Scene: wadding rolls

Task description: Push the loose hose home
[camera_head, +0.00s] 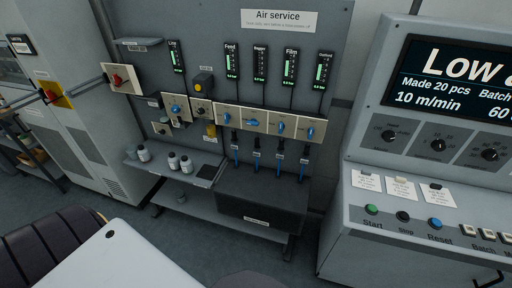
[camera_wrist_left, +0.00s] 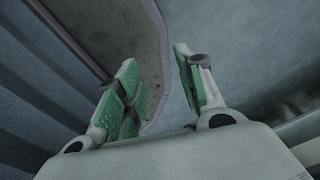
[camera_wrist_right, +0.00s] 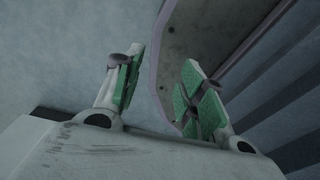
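The "Air service" panel (camera_head: 205,20) stands ahead in the head view. A cream valve strip (camera_head: 267,121) with blue handles runs across it. Several blue hoses (camera_head: 257,163) with dark fittings hang below the strip and go down behind a dark grey box (camera_head: 262,201). All look near their ports; at this size I cannot tell which one is loose. My left gripper (camera_wrist_left: 157,66) is open and empty in its wrist view. My right gripper (camera_wrist_right: 160,68) is open and empty in its wrist view. Neither gripper shows in the head view, and neither is near the hoses.
Gauges (camera_head: 260,63) hang above the valves. A shelf (camera_head: 170,174) left of the box carries small white bottles (camera_head: 173,161). A control console (camera_head: 430,200) with a screen stands at the right, a grey cabinet (camera_head: 65,90) at the left. Grey floor (camera_head: 190,245) lies before the panel.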

